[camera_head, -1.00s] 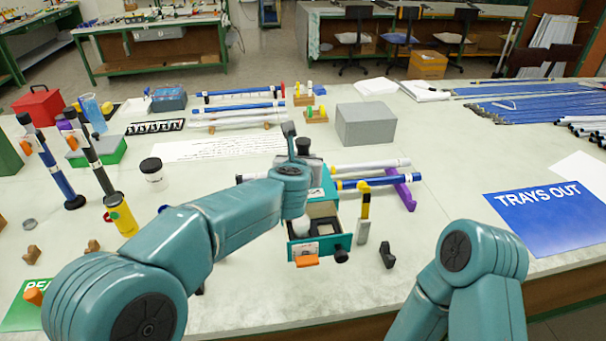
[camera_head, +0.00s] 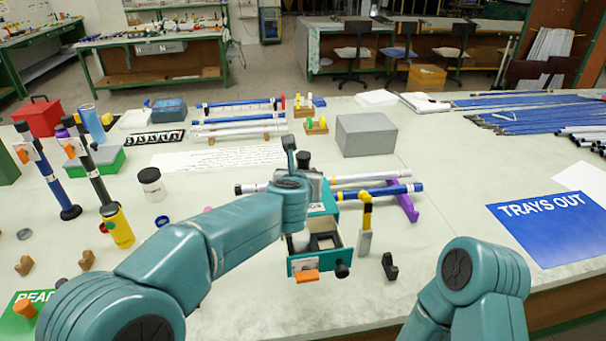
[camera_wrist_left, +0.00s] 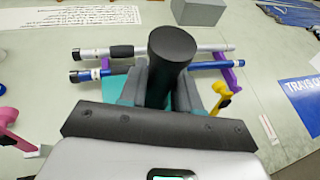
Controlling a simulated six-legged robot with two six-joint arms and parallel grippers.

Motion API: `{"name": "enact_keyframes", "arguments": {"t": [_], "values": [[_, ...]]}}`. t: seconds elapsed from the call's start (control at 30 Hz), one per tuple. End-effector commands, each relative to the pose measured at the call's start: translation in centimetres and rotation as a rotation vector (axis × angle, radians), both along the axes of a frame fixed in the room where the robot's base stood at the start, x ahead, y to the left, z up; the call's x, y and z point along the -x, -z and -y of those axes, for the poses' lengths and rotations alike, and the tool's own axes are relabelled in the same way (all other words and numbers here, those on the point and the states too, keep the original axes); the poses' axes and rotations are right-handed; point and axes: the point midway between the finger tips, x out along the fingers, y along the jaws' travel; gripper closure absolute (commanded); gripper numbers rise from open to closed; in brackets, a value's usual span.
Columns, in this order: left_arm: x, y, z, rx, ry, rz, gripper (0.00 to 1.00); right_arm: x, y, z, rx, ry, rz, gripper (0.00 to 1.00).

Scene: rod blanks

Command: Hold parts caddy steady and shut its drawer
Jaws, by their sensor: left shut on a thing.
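The teal parts caddy (camera_head: 325,208) stands on the bench in the middle of the head view, partly hidden by my left arm. Its drawer (camera_head: 318,262) is pulled out towards me, with an orange tab (camera_head: 305,277) on the front. Dark and white contents show inside it. My left gripper (camera_head: 312,182) is above the caddy, shut on its upright black handle (camera_wrist_left: 172,50), as the left wrist view shows. A little teal of the caddy shows beneath the fingers there. My right gripper is out of view; only part of my right arm shows at the lower right.
Right of the drawer stand a yellow-and-black tool (camera_head: 366,220) and a small black piece (camera_head: 389,266). Blue and white rods (camera_head: 380,190) lie on a purple rest (camera_head: 407,208) behind. A grey box (camera_head: 365,134) is further back.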

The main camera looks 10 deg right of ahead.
Motion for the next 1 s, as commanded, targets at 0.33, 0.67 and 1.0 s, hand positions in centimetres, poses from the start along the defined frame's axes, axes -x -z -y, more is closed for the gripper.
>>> {"name": "enact_keyframes", "arguments": {"t": [0.33,0.67,1.0], "values": [[0.0,3.5,0.0,0.001,0.0,0.002,1.0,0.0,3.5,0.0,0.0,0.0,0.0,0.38],[0.0,6.4,0.0,0.001,0.0,0.002,1.0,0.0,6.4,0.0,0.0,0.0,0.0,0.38],[0.0,9.4,0.0,0.001,0.0,0.002,1.0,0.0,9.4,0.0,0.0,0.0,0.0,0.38]]}}
